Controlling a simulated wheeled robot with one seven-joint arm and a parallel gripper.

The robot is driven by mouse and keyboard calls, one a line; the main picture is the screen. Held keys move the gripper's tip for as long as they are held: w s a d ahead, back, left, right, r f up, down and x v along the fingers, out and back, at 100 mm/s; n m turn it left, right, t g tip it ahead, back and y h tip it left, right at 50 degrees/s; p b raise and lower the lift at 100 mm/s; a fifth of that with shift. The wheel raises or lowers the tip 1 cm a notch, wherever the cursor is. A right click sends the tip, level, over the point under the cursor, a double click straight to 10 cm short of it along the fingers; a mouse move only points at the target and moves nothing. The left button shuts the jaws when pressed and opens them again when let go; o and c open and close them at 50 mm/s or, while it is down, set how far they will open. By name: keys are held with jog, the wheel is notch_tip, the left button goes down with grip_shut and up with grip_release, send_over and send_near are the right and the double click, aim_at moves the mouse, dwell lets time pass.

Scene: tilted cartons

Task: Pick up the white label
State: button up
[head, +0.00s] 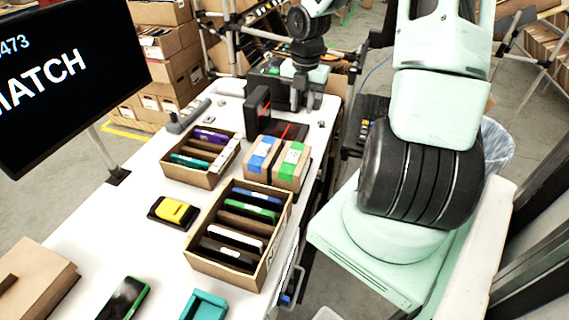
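I cannot single out one loose white label. White pieces that show are a white-topped item (235,235) standing in the near tilted carton (262,268), and a pale strip (227,157) at the right side of the far carton (212,184). A small white mark (231,253) also shows on a dark item at the front of the near carton. My gripper (298,102) seems to be the dark end below my wrist, over the far end of the white table, well away from the cartons. It is too small and dark to tell whether it is open.
Two small boxes with blue (262,153) and green (290,160) tape stand beside the cartons. A yellow device (174,211), a green-edged phone (124,299), a teal tray (205,305) and a black screen (65,75) are nearby. White table (110,225) shows bare at left.

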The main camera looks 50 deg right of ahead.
send_over(298, 156)
jog(key=f, duration=1.2)
jog(key=shift+w+d, duration=0.1)
jog(key=shift+d, duration=0.25)
jog(key=f, duration=0.4)
jog(key=shift+a+f+p, duration=0.2)
jog(key=shift+a+p, duration=0.15)
jog(key=shift+p, duration=0.05)
jog(key=shift+f, duration=0.5)
grip_shut()
